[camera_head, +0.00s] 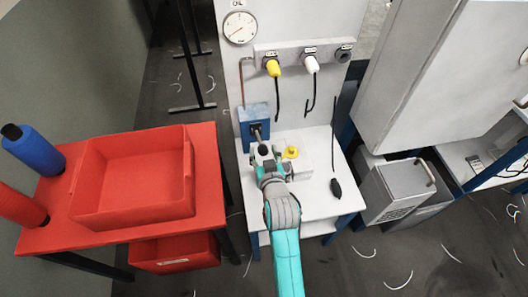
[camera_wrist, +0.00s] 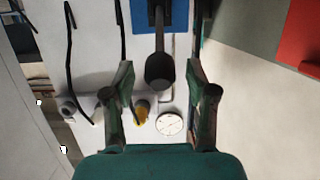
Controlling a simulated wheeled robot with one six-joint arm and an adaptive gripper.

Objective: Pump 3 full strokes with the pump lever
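The pump lever (camera_head: 257,133) comes out of a blue pump box (camera_head: 245,116) on the white back panel. In the wrist view the lever (camera_wrist: 159,68) shows as a dark rod with a thick rounded black knob, below the blue box (camera_wrist: 174,20). My gripper (camera_head: 265,157) is in front of the box, at the knob end. In the wrist view my gripper (camera_wrist: 160,80) is open, with one finger on each side of the knob and a clear gap on both sides. How far the knob reaches in depth between the fingers is hard to tell.
A yellow-capped item (camera_head: 291,152) sits on the white table (camera_head: 315,215), close right of my gripper. A black bulb (camera_head: 336,188) lies further right. The panel above carries a round gauge (camera_head: 239,27), a yellow plug (camera_head: 273,68) and a white plug (camera_head: 311,64). A red tray (camera_head: 92,214) stands left.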

